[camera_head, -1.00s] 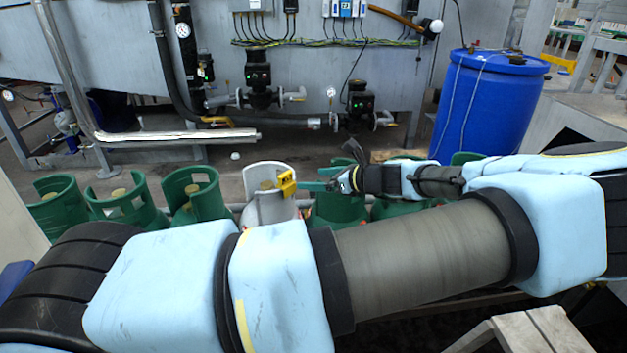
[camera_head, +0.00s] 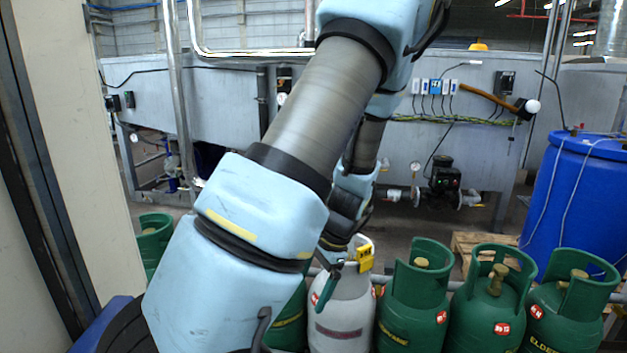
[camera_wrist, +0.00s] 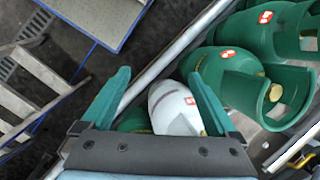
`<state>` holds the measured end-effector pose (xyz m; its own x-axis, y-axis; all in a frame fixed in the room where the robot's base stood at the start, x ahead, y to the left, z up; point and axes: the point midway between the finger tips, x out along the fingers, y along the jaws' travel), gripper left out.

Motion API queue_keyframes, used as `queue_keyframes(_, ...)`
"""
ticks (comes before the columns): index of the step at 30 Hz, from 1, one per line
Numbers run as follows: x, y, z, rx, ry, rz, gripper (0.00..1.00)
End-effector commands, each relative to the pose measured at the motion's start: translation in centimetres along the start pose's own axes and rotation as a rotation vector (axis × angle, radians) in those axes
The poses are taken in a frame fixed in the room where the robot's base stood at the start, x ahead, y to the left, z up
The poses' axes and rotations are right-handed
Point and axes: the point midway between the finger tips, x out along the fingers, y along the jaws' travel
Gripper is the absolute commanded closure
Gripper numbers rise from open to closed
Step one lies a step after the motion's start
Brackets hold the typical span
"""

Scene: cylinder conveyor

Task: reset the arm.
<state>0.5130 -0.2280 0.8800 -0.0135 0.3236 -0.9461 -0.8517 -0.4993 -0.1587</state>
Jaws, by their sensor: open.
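My gripper (camera_wrist: 157,75) is open in the wrist view, its two green fingers spread with nothing held between them. In the head view my gripper (camera_head: 327,286) hangs in front of the white cylinder, pointing down; much of it is hidden by my arm. The arm is bent, with its upper links rising and the forearm coming back down. The white cylinder (camera_head: 342,325) stands upright in the row and has a yellow part (camera_head: 363,260) at its collar. In the wrist view the white cylinder (camera_wrist: 172,108) shows beyond the fingers, partly covered by the right one.
Green cylinders (camera_head: 413,310) stand in a row on both sides of the white one. A blue barrel (camera_head: 575,200) is at the right. A pale wall panel (camera_head: 75,150) stands close at the left. A ladder-like stand (camera_wrist: 35,75) shows left in the wrist view.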

Motion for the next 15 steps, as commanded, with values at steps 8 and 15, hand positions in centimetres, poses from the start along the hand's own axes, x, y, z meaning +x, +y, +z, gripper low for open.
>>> queue_keyframes(8,-4.9,-0.3,5.7,-0.507,0.193,0.174,0.06)
queue_keyframes(15,-8.1,-0.6,9.9,-0.829,0.297,0.219,0.06)
